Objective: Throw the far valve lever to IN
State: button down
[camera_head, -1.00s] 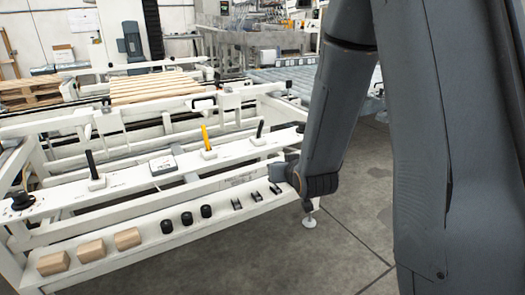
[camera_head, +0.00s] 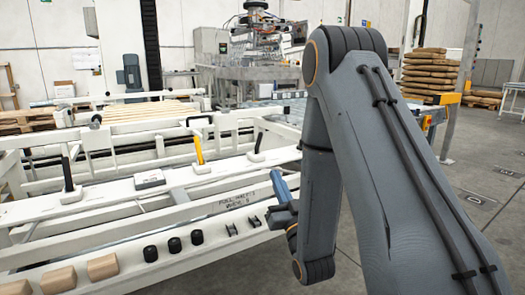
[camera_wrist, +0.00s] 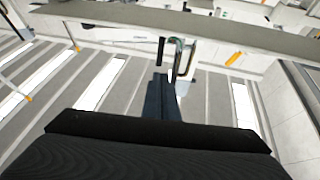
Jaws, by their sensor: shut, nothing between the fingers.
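Three levers stand on the white frame's upper rail: a black lever (camera_head: 68,174) at left, a yellow lever (camera_head: 199,150) in the middle and a black lever (camera_head: 258,144) at right, the farthest back. All lean slightly. I cannot read any IN mark. My gripper (camera_head: 277,180) is shut and empty, in front of the rail and right of the levers, apart from them. In the wrist view, my gripper (camera_wrist: 160,82) points at a pale rail, and a yellow piece (camera_wrist: 233,58) shows to its right. I cannot tell what the dark upright piece beyond the fingers is.
The white frame's front ledge (camera_head: 150,275) holds wooden blocks (camera_head: 103,266), black knobs (camera_head: 174,245) and small black clips (camera_head: 254,221). A grey box (camera_head: 149,179) sits on the upper rail between the left and yellow levers. Open floor (camera_head: 440,220) lies at right.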

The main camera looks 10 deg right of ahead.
jog(key=shift+w+r, duration=0.1)
jog(key=p, duration=0.2)
send_near(259, 140)
jog(key=x, duration=0.6)
jog(key=shift+w+d, duration=0.1)
jog(key=shift+w, duration=0.1)
jog(key=shift+r, duration=0.2)
